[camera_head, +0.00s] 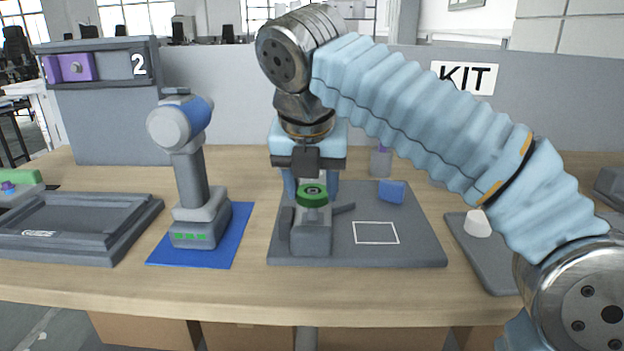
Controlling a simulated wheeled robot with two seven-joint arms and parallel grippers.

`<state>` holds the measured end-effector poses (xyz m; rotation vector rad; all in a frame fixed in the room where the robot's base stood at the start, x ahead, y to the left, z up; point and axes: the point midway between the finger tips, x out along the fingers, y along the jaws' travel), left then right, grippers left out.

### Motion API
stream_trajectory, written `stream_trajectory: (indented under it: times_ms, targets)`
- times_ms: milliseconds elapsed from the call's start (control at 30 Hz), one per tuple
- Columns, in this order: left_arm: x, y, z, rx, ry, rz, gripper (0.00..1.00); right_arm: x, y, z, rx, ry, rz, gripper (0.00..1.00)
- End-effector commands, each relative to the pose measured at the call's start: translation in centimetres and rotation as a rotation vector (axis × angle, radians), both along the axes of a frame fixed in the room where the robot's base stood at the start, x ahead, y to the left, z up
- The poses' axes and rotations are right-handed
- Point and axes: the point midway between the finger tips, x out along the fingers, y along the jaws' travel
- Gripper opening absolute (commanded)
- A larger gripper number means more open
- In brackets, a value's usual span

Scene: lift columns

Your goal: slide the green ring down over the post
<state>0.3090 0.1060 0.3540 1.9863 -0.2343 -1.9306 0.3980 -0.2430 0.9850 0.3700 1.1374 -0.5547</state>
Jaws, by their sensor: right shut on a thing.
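The green ring (312,191) is at the top of a grey vise-like fixture (312,236) in the middle of the table. My right gripper (311,188) reaches down from above and behind, with a light blue finger on each side, and is shut on the ring. The ring looks level. A grey shape shows in its hole, perhaps the top of the post; the rest of the post is hidden. I cannot tell how far down the post the ring sits. My left gripper is out of view.
The fixture stands on a grey board (420,240) with a blue block (392,191) and a white outlined rectangle. A cordless drill (187,170) stands left on a blue mat (238,225). A grey tray (80,252) is far left, a white piece (477,223) right.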

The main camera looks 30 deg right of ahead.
Motion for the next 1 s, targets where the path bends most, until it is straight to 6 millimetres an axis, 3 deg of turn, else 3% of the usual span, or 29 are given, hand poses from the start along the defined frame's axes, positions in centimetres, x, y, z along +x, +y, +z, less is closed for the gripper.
stream_trajectory:
  times_ms: [1000]
  targets:
    - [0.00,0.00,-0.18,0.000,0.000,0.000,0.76,0.02,-0.04,-1.04,0.001,-0.001,-0.001,0.20]
